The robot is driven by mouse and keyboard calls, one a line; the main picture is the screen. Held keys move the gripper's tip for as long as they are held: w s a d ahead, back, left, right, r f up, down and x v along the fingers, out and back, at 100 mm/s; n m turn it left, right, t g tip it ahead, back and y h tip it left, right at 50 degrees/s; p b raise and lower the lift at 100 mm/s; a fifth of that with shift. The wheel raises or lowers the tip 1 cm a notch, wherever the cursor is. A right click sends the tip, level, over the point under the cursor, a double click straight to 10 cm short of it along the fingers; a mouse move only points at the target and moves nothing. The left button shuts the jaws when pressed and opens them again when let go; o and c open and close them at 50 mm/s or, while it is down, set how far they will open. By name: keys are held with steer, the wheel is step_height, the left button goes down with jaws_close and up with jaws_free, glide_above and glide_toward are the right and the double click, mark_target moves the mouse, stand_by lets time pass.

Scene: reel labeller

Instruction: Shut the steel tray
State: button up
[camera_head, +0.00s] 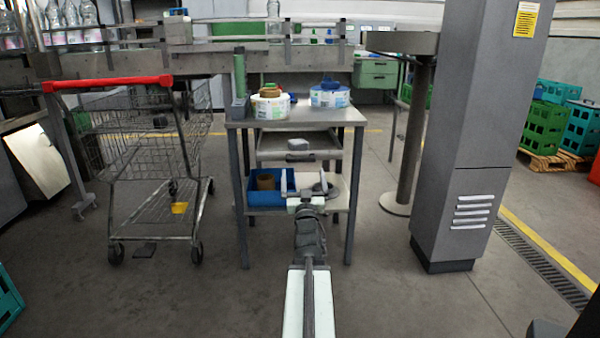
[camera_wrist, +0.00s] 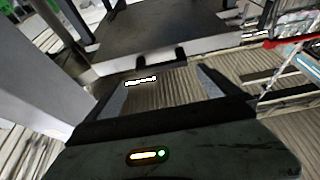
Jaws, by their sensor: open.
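The steel tray (camera_head: 270,153) sits under the worktable's top, partly pulled out, with its inside showing. A small grey object (camera_head: 298,144) lies in it, and a dark handle (camera_head: 300,158) is on its front. In the wrist view the tray's pale front edge (camera_wrist: 217,43) and black handle (camera_wrist: 160,58) lie beyond my fingers. My gripper (camera_head: 304,186) is open and empty, in front of the worktable and lower in the picture than the tray. Its spread fingers also show in the wrist view (camera_wrist: 163,86), apart from the handle.
The worktable (camera_head: 300,117) carries label reels (camera_head: 330,96). A blue bin (camera_head: 264,197) stands on its lower shelf. A wire cart (camera_head: 155,160) with a red handle is at left, a grey column (camera_head: 480,120) at right. Floor in front is clear.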

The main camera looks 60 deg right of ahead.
mark_target(301, 160)
steer(key=p+x, duration=0.3)
steer(key=x, duration=0.5)
steer(key=shift+w, duration=0.1)
steer(key=shift+a, duration=0.1)
steer(key=c, duration=1.8)
steer(key=shift+a+f, duration=0.1)
steer(key=shift+a, duration=0.1)
steer(key=shift+w+d, duration=0.25)
steer(key=shift+d, duration=0.3)
steer(key=w+d, duration=0.4)
steer(key=d, duration=0.2)
steer(key=w+d, duration=0.5)
steer(key=d, duration=0.1)
steer(key=w+d, duration=0.4)
steer(key=d, duration=0.3)
steer(key=shift+w+d, duration=0.1)
steer(key=shift+w, duration=0.1)
